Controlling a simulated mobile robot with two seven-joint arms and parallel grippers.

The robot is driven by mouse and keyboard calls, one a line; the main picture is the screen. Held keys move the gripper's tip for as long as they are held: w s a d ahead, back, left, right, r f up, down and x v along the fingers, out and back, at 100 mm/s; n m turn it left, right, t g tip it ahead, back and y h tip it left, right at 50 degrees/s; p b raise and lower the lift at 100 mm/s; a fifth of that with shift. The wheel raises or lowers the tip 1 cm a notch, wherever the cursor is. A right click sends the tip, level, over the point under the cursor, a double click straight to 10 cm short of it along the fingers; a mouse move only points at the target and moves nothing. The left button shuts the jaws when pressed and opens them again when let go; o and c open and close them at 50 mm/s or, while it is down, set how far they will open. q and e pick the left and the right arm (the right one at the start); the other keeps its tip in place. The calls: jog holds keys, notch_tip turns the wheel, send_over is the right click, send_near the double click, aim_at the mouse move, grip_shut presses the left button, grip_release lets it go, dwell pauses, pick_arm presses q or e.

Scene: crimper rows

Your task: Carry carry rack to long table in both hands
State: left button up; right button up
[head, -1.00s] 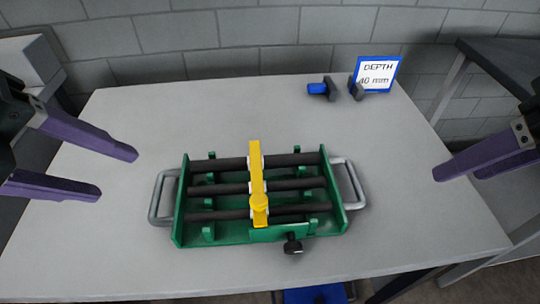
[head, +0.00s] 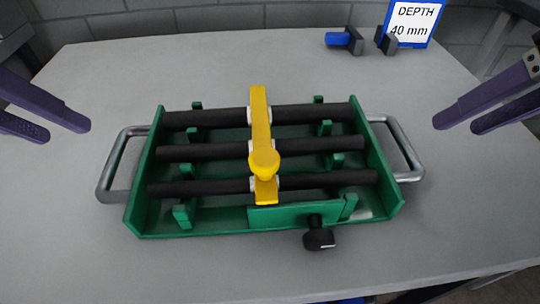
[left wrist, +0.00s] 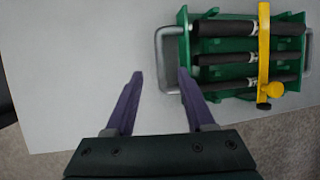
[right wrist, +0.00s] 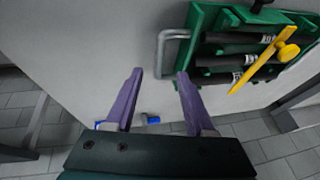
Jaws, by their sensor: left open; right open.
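The green carry rack (head: 222,222) sits flat on the grey table and holds three dark rods under a yellow bar (head: 261,125). It has a metal loop handle at each end, the left handle (head: 107,170) and the right handle (head: 409,155). My left gripper (head: 68,128) is open and empty, above and left of the left handle. In the left wrist view that handle (left wrist: 162,62) lies beyond the right finger. My right gripper (head: 455,126) is open and empty, right of the right handle. In the right wrist view that handle (right wrist: 162,52) is ahead of the fingers, apart from them.
A sign reading "DEPTH 40 mm" (head: 413,22) stands at the back right, beside a blue and black tool (head: 345,40). A black knob (head: 318,238) sticks out from the rack's front.

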aim_at(112, 152)
pick_arm(q)
jog(key=x, duration=0.9)
jog(key=shift+f, duration=0.1)
pick_arm(e)
jog(key=x, duration=0.9)
jog(key=shift+a+f, duration=0.1)
pick_arm(q)
jog(key=shift+c, duration=0.2)
pick_arm(e)
jog(key=shift+c, duration=0.2)
pick_arm(q)
grip_shut()
pick_arm(e)
grip_shut()
pick_arm(q)
jog(key=shift+w, duration=0.1)
pick_arm(e)
jog(key=shift+w, duration=0.15)
pick_arm(q)
jog(key=shift+r, duration=0.3)
pick_arm(e)
jog(key=shift+r, duration=0.25)
